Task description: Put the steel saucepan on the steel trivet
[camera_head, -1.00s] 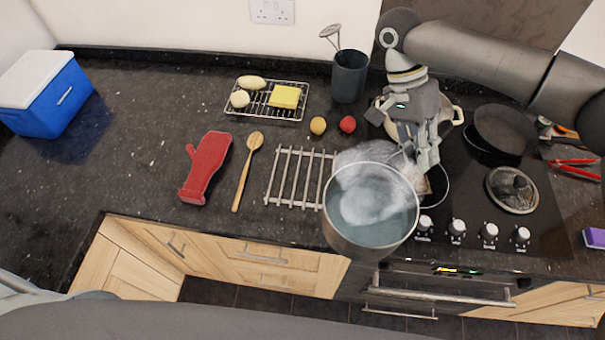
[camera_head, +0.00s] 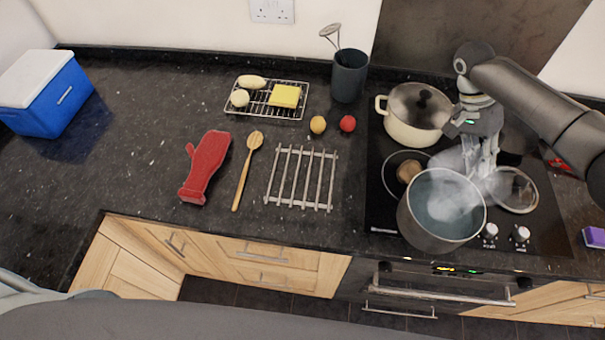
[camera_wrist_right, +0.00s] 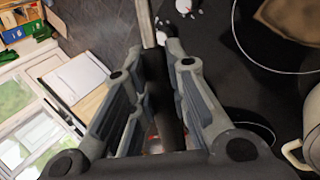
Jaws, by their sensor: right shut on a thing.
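The steel saucepan (camera_head: 440,232), steaming and holding liquid, is upright over the front of the black hob, and seems raised above it. My right gripper (camera_head: 478,172) is shut on its handle, behind the pan. In the right wrist view the dark handle (camera_wrist_right: 166,100) lies between the fingers (camera_wrist_right: 165,85). The steel trivet (camera_head: 302,178), a flat rack of slats, lies bare on the granite counter, left of the hob and well left of the pan. My left gripper is not in view.
A cream lidded pot (camera_head: 400,128) stands on the hob behind the pan, with a glass lid (camera_head: 518,190) at right. A wooden spoon (camera_head: 243,175) and red mitt (camera_head: 206,165) lie left of the trivet. A lemon (camera_head: 318,125) and a red fruit (camera_head: 347,124) lie behind it.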

